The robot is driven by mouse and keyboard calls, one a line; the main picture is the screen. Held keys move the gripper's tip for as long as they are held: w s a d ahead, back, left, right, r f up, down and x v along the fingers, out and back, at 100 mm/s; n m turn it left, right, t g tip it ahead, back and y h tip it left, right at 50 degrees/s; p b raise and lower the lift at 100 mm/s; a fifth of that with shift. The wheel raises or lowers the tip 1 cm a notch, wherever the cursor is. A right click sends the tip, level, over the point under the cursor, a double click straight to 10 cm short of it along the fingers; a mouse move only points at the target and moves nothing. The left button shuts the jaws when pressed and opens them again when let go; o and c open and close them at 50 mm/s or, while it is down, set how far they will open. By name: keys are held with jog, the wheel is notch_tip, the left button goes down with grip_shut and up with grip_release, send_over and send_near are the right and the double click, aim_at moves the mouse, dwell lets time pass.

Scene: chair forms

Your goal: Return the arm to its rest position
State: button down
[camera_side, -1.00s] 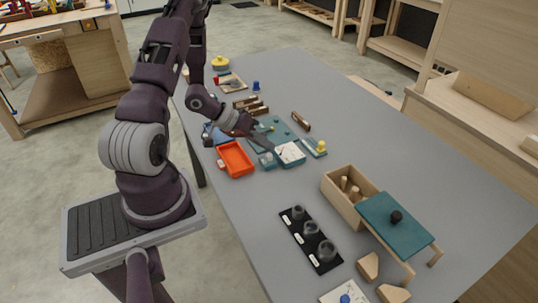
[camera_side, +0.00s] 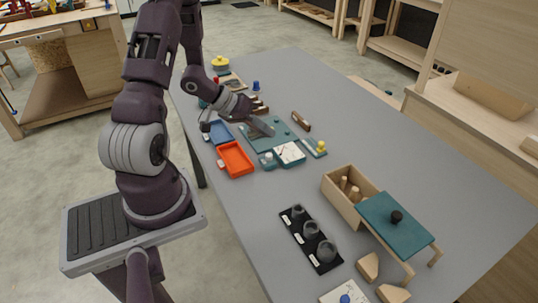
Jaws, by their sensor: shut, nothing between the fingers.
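My gripper (camera_side: 268,129) is at the end of my arm, over the green board (camera_side: 283,136) near the table's left side. Its fingers are shut, with nothing seen between them. It appears to be above the board, but its exact height is hard to tell. My arm hides part of the table's far left edge and some items there.
The table's right side is clear.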

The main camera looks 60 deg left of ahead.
jog(key=shift+r, duration=0.1)
notch_tip(320, 180, up, 16)
jog(key=w+d+m+g+y, duration=0.1)
jog(key=w+d+m+y, duration=0.1)
jog(key=y, duration=0.5)
jog(key=s+d+r+m+g+h, duration=0.1)
jog(key=s+d+r+h, duration=0.1)
jog(key=s+d, duration=0.7)
jog(key=s+d+r+m+g+h, duration=0.1)
jog(key=s+d+r, duration=0.3)
jog(key=s+d, duration=0.5)
jog(key=shift+s+d+m+h, duration=0.35)
jog(key=shift+d+m+h, duration=0.25)
jog(key=shift+d+m, duration=0.1)
